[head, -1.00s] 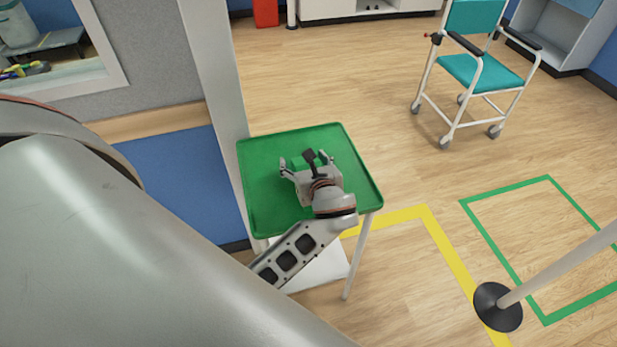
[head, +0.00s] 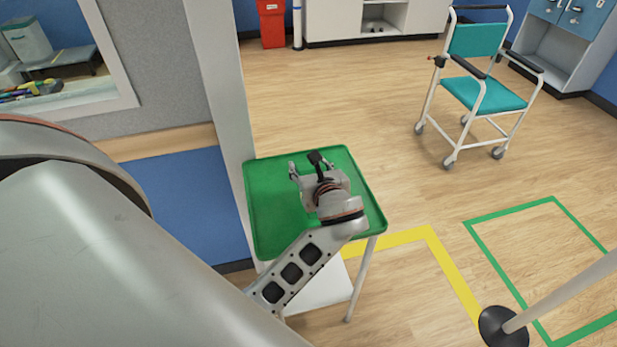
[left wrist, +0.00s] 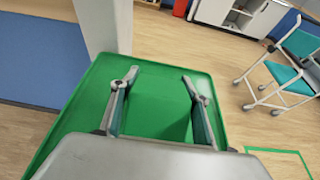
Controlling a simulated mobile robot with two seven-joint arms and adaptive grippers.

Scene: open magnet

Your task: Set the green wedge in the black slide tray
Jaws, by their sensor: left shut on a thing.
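The green wedge (left wrist: 160,118) shows in the left wrist view between the fingers of my left gripper (left wrist: 160,92). It is close in colour to the green tabletop behind it, so its edges are hard to make out. In the head view my left gripper (head: 312,168) is over the far part of the green tray-topped table (head: 275,222), shut on the wedge, which is mostly hidden there. The black slide tray is not in view. My right gripper is not in view.
A pale post (head: 222,80) stands close along the table's left side. A teal wheeled chair (head: 483,93) stands at the upper right. A pole with a black round base (head: 503,328) is at the lower right. The wood floor between them is open.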

